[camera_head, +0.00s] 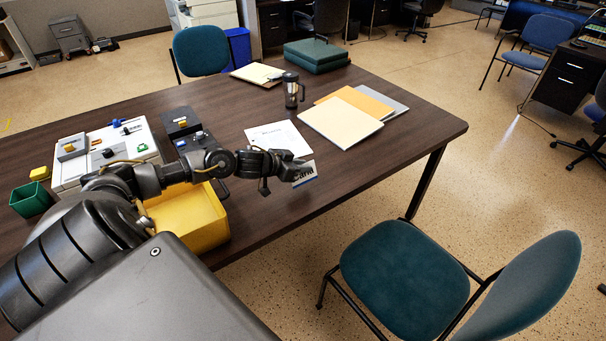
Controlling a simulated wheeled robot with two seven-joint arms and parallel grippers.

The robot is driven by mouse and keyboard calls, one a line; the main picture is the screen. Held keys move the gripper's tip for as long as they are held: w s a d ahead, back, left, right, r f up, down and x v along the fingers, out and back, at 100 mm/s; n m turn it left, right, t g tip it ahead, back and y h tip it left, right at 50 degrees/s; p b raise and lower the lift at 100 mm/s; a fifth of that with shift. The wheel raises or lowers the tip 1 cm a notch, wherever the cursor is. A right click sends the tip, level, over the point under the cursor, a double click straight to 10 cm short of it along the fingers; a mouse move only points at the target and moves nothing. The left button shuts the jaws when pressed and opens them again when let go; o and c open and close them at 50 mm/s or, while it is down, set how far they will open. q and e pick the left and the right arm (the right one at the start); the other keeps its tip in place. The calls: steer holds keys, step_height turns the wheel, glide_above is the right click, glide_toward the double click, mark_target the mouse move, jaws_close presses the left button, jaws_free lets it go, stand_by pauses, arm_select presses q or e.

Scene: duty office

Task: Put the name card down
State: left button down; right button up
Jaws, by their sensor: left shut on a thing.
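The name card (304,175) is a small white card with a blue band and the dark letters "Card" partly visible. My left gripper (291,171) is shut on it. It holds the card over the dark table (400,150), close to the front edge. The gripper covers part of the card. I cannot tell whether the card touches the table top. My right gripper is not in view.
A white paper (279,138) lies just behind the gripper. A yellow bin (188,218) is under my left arm. The table's right end is bare. A teal chair (405,278) stands in front.

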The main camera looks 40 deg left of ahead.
arm_select(q)
steer(key=shift+w+a+f, duration=0.2)
steer(key=shift+w+f, duration=0.3)
steer(key=shift+f, duration=0.1)
steer(key=shift+w+a+f, duration=0.15)
steer(key=shift+w+f, duration=0.3)
steer(key=shift+f, duration=0.1)
step_height(320, 180, down, 3)
steer(key=shift+f, duration=0.15)
steer(key=c, duration=1.3)
jaws_free()
steer(key=v, duration=1.2)
steer(key=shift+p, duration=0.35)
steer(key=shift+a, duration=0.1)
